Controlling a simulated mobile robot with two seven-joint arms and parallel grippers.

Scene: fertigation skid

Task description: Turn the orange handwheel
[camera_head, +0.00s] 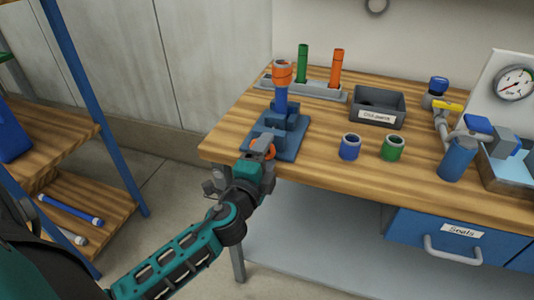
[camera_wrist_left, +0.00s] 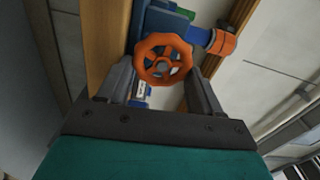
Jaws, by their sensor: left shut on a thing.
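The orange handwheel (camera_head: 266,146) is on the front of a blue vise-like fixture (camera_head: 290,146) at the near left edge of the workbench. In the left wrist view the handwheel (camera_wrist_left: 163,58) is a spoked ring, seen face-on. My left gripper (camera_head: 258,164) comes in from the front and is shut on the handwheel. In the left wrist view its fingers (camera_wrist_left: 161,85) lie on either side of the wheel's rim. The fixture holds a blue upright piece with an orange collar (camera_head: 282,73) on top. My right gripper is not in view.
The wooden workbench (camera_head: 330,146) carries a rack (camera_head: 308,89) with green and orange tubes and a grey labelled bin (camera_head: 378,107). A blue ring (camera_head: 349,147), a green ring (camera_head: 393,148) and a gauge panel (camera_head: 512,84) are to the right. A blue-framed shelf (camera_head: 92,110) stands at left.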

